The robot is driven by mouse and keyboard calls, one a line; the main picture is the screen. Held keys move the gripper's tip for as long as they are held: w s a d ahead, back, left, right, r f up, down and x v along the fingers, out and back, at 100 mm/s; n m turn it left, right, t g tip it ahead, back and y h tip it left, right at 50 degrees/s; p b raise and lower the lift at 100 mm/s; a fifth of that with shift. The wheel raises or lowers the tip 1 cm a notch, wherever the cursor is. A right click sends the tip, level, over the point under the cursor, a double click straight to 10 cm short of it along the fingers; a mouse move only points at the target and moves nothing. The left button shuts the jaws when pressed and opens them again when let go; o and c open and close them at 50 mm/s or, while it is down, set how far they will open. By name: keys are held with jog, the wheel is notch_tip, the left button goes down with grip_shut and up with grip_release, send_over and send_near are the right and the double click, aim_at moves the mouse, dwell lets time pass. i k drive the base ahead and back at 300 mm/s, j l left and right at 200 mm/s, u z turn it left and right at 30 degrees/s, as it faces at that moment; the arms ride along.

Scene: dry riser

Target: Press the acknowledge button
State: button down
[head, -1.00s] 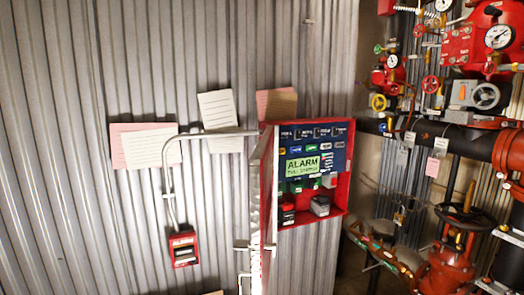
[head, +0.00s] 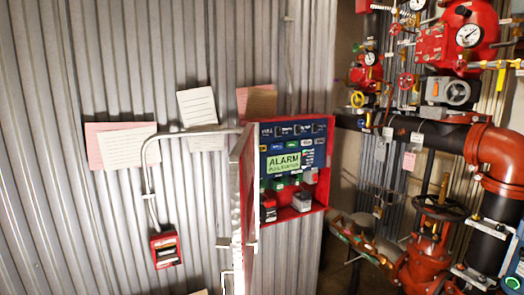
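A red alarm panel box (head: 326,150) is mounted on the corrugated wall near the centre of the head view. Its door (head: 247,190) stands open to the left, seen almost edge-on. Inside is a blue face with a lit green display (head: 283,162) reading "ALARM" and a smaller blurred line. Small labelled buttons or lamps sit above and below the display; their labels are too small to read, so I cannot tell which is the acknowledge button. Red and grey blocks (head: 301,202) sit at the box's bottom. My gripper is not in view.
A red pull station (head: 165,249) hangs lower left, with conduit (head: 146,175) running up and across to the panel. Paper notices (head: 126,148) are on the wall. Red valves, gauges and a dark pipe (head: 440,137) crowd the right side.

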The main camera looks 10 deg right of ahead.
aim_at(262, 147)
jog(key=i+l, duration=0.2)
jog(key=i+l+u, duration=0.15)
jog(key=l, duration=0.25)
jog(key=i+l, duration=0.25)
jog(key=i+l+u, duration=0.15)
jog(key=l, duration=0.3)
jog(key=i+l, duration=0.2)
jog(key=l, duration=0.15)
jog(key=i+l+u, duration=0.1)
jog(key=l, duration=0.25)
jog(key=i+l+u, duration=0.1)
jog(key=i+l, duration=0.3)
jog(key=l, duration=0.35)
jog(key=u, duration=0.05)
